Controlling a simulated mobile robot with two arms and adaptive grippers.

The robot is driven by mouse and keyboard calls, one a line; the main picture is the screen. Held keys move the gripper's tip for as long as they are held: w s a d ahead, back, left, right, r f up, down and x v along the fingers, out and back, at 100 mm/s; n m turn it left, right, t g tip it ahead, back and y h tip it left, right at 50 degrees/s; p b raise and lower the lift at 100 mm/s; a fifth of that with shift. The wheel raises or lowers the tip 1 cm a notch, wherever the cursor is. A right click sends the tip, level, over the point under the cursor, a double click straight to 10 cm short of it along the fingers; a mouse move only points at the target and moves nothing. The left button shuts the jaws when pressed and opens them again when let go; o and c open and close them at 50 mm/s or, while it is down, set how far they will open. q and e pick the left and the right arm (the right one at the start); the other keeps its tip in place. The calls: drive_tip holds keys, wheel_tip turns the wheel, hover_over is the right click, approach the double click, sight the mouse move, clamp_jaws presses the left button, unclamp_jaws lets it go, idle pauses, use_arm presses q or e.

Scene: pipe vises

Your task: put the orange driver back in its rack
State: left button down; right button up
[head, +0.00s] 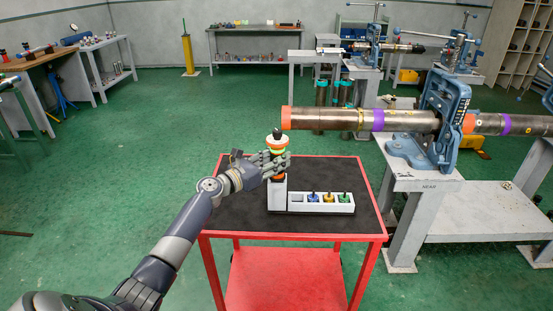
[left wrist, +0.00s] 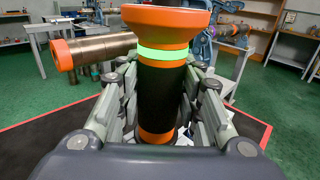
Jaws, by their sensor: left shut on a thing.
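The orange driver (head: 277,141) stands upright, with an orange flared top, a pale green band and a dark body. My left gripper (head: 276,164) is shut around its body; the left wrist view shows the fingers on both sides of the driver (left wrist: 158,95). A white rack (head: 278,198) stands on the cart, with a tall block at its left end and a low row to the right. The driver's lower orange part is at the tall block's top; I cannot tell whether it is inside or just above. My right gripper is not in view.
The low row (head: 318,208) holds blue, yellow and green-topped pieces. The red cart (head: 215,234) has a dark top (head: 235,215) with free room around the rack. A long pipe (head: 335,119) in a blue vise (head: 443,120) reaches out behind and above the cart.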

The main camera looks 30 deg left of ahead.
use_arm(q)
drive_tip(key=shift+f, duration=0.2)
idle(0.4)
drive_tip(key=c, duration=1)
unclamp_jaws()
drive_tip(key=shift+c, duration=0.2)
drive_tip(key=shift+f, duration=0.1)
drive_tip(key=shift+s+f, duration=0.1)
drive_tip(key=shift+f, duration=0.1)
drive_tip(key=v, duration=1.2)
drive_tip(key=shift+r, duration=0.15)
